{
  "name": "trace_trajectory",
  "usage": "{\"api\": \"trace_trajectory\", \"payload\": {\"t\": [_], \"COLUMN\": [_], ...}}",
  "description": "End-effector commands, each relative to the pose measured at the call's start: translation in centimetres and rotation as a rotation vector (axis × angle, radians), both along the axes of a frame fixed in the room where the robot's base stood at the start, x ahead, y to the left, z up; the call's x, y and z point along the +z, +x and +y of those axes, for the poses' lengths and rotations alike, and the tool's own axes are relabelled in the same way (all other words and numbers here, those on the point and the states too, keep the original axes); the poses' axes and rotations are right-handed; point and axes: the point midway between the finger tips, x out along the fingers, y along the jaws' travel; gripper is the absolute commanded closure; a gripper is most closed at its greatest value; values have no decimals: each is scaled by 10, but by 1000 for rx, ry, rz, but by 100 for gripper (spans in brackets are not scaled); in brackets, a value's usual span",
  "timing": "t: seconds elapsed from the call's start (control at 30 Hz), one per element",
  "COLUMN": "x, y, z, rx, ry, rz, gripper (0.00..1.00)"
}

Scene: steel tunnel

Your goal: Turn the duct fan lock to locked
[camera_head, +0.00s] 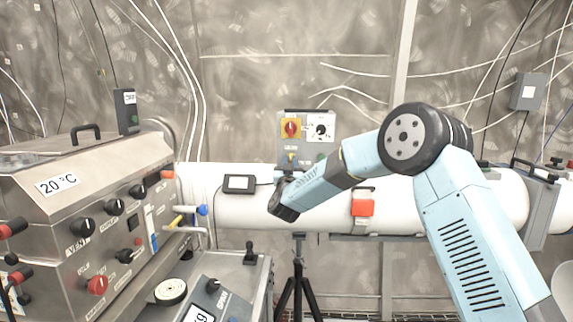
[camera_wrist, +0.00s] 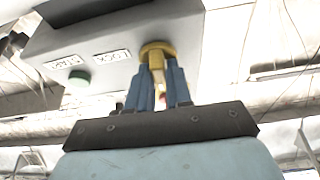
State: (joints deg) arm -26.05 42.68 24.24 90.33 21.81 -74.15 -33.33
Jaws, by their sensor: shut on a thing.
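The duct fan control box (camera_head: 303,144) is a grey panel on the far wall, above the white duct. The yellow lock (camera_wrist: 156,47) sits beside an upside-down LOCK label (camera_wrist: 112,56). My gripper (camera_wrist: 159,72) has its blue fingers shut on the lock's yellow part. In the head view my gripper (camera_head: 290,164) reaches the lower left of the box, and the lock is mostly hidden there.
A green button (camera_wrist: 79,77) with a START label (camera_wrist: 63,63) is near the lock. A small dark display (camera_head: 239,184) sits on the white duct (camera_head: 240,212), left of my wrist. A tripod (camera_head: 298,280) stands below, and a steel machine (camera_head: 85,215) fills the left.

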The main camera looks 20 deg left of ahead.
Motion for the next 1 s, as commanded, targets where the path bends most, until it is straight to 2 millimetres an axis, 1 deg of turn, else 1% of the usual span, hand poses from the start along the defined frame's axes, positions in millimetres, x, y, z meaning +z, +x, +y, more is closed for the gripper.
{"api": "trace_trajectory", "payload": {"t": [0.03,0.27,1.0], "x": [-1,-2,-1], "y": [-3,-3,-4], "z": [3,3,4], "rx": [5,5,2], "ry": [13,143,819], "rz": [6,38,201], "gripper": [100,100,100]}}
